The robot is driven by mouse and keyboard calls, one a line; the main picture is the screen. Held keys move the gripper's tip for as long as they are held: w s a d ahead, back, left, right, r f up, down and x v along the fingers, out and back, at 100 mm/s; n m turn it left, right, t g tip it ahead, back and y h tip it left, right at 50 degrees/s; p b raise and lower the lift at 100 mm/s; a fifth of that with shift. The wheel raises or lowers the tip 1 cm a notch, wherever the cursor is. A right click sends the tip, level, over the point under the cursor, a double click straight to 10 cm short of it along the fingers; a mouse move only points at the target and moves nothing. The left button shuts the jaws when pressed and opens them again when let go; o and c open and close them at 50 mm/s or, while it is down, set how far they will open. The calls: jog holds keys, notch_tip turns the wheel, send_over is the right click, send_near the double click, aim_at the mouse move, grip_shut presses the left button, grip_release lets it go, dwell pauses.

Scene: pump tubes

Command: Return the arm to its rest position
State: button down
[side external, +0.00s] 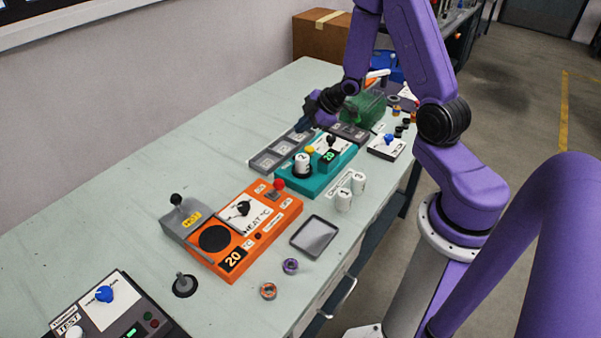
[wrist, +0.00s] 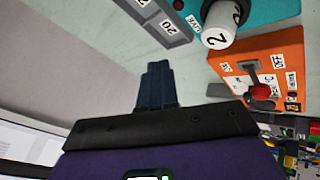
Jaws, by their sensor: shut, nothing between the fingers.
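My gripper (side external: 304,124) hangs above the grey tray strip at the back of the bench, beside the teal device, in the side view. Its fingers are together and empty. In the wrist view the dark fingers (wrist: 157,84) point up the picture, pressed together with nothing between them. My purple arm reaches over from the right. The teal device (side external: 318,178) holds a white cylinder (side external: 302,163) in its left part. The wrist view shows that cylinder, marked 2 (wrist: 222,22), at the top right.
An orange heater unit (side external: 242,228) reads 20 and stands left of the teal device. Two white cylinders (side external: 344,200) and a small dark tray (side external: 314,236) are near the front edge. A green bin (side external: 365,108) stands farther back. The bench's left rear is clear.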

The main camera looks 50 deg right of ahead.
jog(key=s+a+r+g, duration=0.2)
jog(key=s+a+r, duration=0.25)
jog(key=a, duration=0.35)
jog(key=s+a+r+g, duration=0.2)
jog(key=s+a+r, duration=0.1)
jog(key=s+a, duration=0.3)
jog(key=s+a+r+g, duration=0.1)
jog(key=s+a+r, duration=0.1)
jog(key=s, duration=0.7)
jog(key=s+a+r+g+h, duration=0.1)
jog(key=s+a+r+g, duration=0.1)
jog(key=s, duration=0.8)
notch_tip(320, 180, up, 2)
jog(key=shift+s+a+r+n, duration=0.2)
jog(key=shift+s+a+n, duration=0.05)
jog(key=shift+a+n, duration=0.2)
